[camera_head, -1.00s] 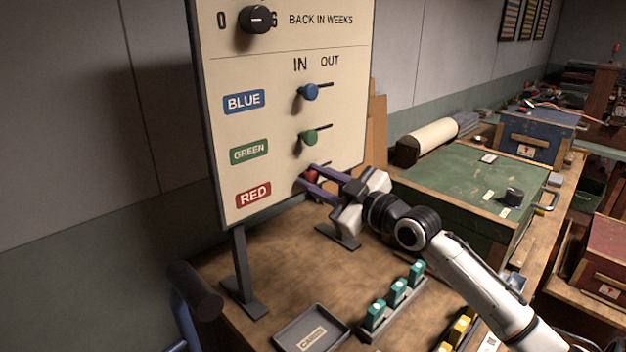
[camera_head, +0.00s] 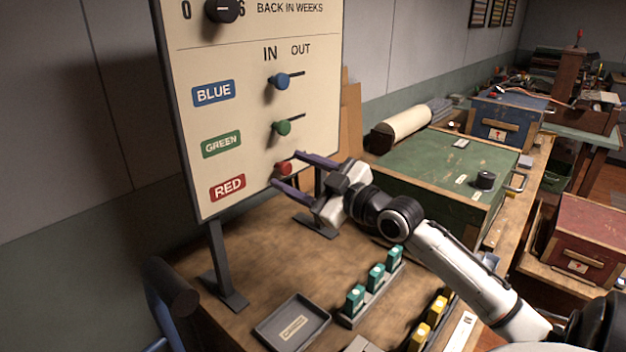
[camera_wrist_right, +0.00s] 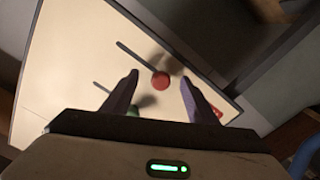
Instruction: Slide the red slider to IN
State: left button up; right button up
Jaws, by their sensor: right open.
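The red slider (camera_head: 283,168) is a round red knob on a cream board (camera_head: 240,170). It sits at the left end of its slot, in line below the IN heading (camera_head: 270,54); the slot runs off toward the OUT side. My right gripper (camera_head: 288,168) is open, with one finger above and one below the knob. In the right wrist view the knob (camera_wrist_right: 160,80) shows between and just beyond the spread fingertips (camera_wrist_right: 160,82), touching neither. The red label (camera_head: 227,187) is left of the knob. My left gripper is not in view.
The green slider (camera_head: 282,128) and blue slider (camera_head: 281,81) sit above, also at their left ends. Below are a grey tray (camera_head: 265,330) and a rack (camera_head: 350,322) of teal blocks. A green box (camera_head: 430,165) stands right, behind my right arm.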

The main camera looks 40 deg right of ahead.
jog(key=s, duration=0.7)
jog(key=shift+s+d, duration=0.2)
jog(key=shift+d, duration=0.1)
dwell(0.6)
